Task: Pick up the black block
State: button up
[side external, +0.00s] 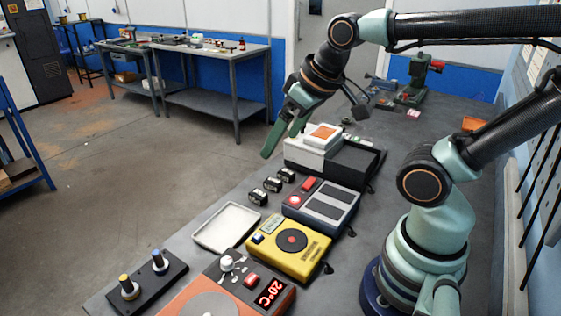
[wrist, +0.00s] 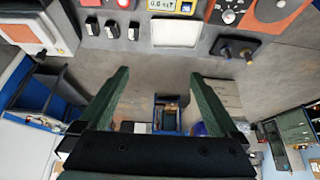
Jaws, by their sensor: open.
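Three small black blocks with pale markings stand in a row on the grey bench: a near one (side external: 258,196), a middle one (side external: 272,184) and a far one (side external: 286,174). The pictures do not single out one as the task's block. In the wrist view the same row shows at the top: one block (wrist: 92,25), another (wrist: 112,28) and a third (wrist: 133,31). My gripper (side external: 282,142) is in the air above and beyond the row, over the bench's edge side. In the wrist view its green fingers (wrist: 160,76) are apart with nothing between them.
A white tray (side external: 196,238) lies just nearer than the blocks. A blue-grey device (side external: 322,205), a yellow meter (side external: 290,262) and a white-and-orange device (side external: 303,152) stand along the row's right. A black plate with two knobs (side external: 150,290) lies near the front edge.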

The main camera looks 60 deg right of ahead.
jog(key=shift+w, duration=0.1)
jog(key=m+g, duration=0.6)
jog(key=m, duration=1.3)
send_over(286, 172)
notch_tip(286, 172, down, 13)
notch_tip(286, 172, down, 12)
jog(key=shift+r, duration=0.1)
grip_shut()
jog(key=shift+r, duration=0.1)
